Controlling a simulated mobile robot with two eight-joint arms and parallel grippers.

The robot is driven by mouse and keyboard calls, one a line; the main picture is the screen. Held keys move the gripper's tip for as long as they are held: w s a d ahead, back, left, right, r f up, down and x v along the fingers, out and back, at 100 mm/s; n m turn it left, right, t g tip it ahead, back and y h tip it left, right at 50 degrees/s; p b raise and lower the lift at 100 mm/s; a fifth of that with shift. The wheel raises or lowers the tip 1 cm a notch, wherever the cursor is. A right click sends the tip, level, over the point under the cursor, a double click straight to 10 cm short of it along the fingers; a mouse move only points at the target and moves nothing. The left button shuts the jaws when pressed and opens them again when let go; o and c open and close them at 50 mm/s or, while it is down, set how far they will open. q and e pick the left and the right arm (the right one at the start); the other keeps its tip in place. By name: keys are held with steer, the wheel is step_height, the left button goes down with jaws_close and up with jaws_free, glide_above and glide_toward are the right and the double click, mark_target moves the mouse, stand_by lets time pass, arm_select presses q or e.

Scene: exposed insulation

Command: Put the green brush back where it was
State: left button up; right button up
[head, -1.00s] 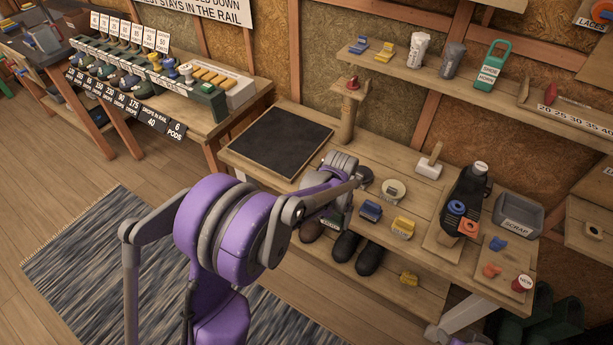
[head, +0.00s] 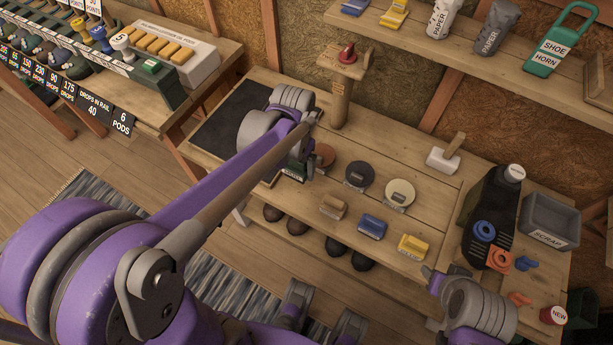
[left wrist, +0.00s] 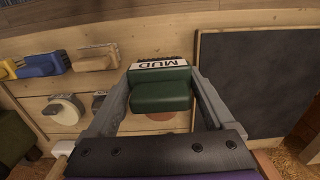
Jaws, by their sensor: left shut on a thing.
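The green brush (left wrist: 161,95) has a white label reading MUD and sits between the fingers of my left gripper (left wrist: 160,82), which is shut on it. In the head view my left gripper (head: 300,168) is at the left end of the brush row, beside the dark mat, and mostly hides the green brush (head: 294,172). I cannot tell whether the brush touches the bench. My right gripper (head: 434,281) is low at the right, over the bench's front edge; its jaw state is unclear.
Brown (head: 333,206), blue (head: 371,226) and yellow (head: 412,246) brushes stand along the bench front. Round tins (head: 400,191) lie behind them. A dark mat (head: 225,135) is left, a wooden post (head: 341,95) behind, and a scrap bin (head: 550,221) right.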

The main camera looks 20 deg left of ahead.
arm_select(q)
steer(key=shift+s+f, duration=0.15)
steer(key=shift+f, duration=0.2)
steer(key=b, duration=0.1)
glide_above(297, 193)
step_height(297, 193, down, 5)
steer(key=shift+f+b, duration=0.45)
steer(key=shift+f, duration=1.55)
steer(key=shift+f, duration=0.25)
steer(key=o, duration=1.2)
steer(key=shift+r, duration=0.1)
